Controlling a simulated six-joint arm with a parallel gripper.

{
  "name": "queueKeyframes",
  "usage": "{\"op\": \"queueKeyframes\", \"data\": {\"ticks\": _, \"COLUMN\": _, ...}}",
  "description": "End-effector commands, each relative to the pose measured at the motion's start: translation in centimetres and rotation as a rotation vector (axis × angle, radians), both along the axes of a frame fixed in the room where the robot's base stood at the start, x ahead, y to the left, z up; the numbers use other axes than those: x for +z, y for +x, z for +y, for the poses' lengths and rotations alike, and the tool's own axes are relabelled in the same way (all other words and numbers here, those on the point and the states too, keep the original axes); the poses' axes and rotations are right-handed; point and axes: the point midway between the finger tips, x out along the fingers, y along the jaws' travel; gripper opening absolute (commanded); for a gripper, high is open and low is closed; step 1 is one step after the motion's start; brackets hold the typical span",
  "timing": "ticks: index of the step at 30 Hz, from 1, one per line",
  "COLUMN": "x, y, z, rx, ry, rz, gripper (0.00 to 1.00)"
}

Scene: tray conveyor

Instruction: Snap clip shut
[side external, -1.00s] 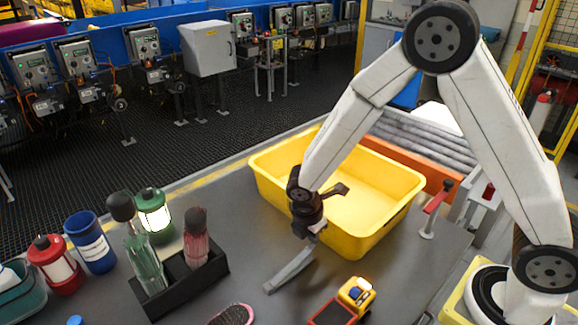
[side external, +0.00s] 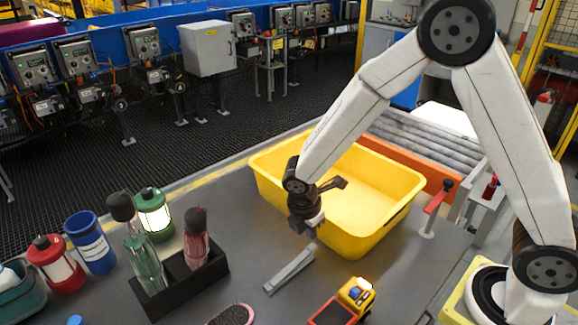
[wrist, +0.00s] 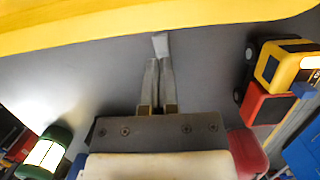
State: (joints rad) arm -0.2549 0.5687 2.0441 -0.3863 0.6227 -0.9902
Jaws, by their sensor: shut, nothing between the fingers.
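The grey clip (side external: 290,270) lies on the dark table in front of the yellow bin. It also shows in the wrist view (wrist: 160,46), its two long arms running from the joined far end toward my gripper. The arms lie close together with a narrow gap at the near end; I cannot tell whether they are latched. My gripper (side external: 310,226) is shut and empty, just above the clip's bin-side end and apart from it in the side view. In the wrist view my gripper (wrist: 158,108) hides the clip's near end.
The yellow bin (side external: 266,178) stands right behind my gripper. A toy truck (side external: 356,294) is right of the clip. A dark caddy (side external: 200,280) with bottles and a green lantern (side external: 153,214) are to the left. A red-handled lever (side external: 436,203) stands right of the bin.

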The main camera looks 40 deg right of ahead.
Motion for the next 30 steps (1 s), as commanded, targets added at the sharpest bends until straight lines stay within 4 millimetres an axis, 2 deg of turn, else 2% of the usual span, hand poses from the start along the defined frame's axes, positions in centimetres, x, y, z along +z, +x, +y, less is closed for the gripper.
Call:
{"op": "queueKeyframes", "data": {"ticks": 4, "x": 2.0, "y": 0.0, "z": 0.4, "rx": 0.001, "ry": 0.001, "rz": -0.003, "gripper": 0.00}}
{"op": "queueKeyframes", "data": {"ticks": 18, "x": 7.8, "y": 0.0, "z": -4.1, "rx": -0.003, "ry": 0.000, "rz": -0.003, "gripper": 0.00}}
{"op": "queueKeyframes", "data": {"ticks": 24, "x": 9.4, "y": 0.0, "z": -5.2, "rx": -0.002, "ry": 0.000, "rz": 0.000, "gripper": 0.00}}
{"op": "queueKeyframes", "data": {"ticks": 30, "x": 9.9, "y": 0.0, "z": -5.6, "rx": 0.000, "ry": -0.001, "rz": 0.001, "gripper": 0.00}}
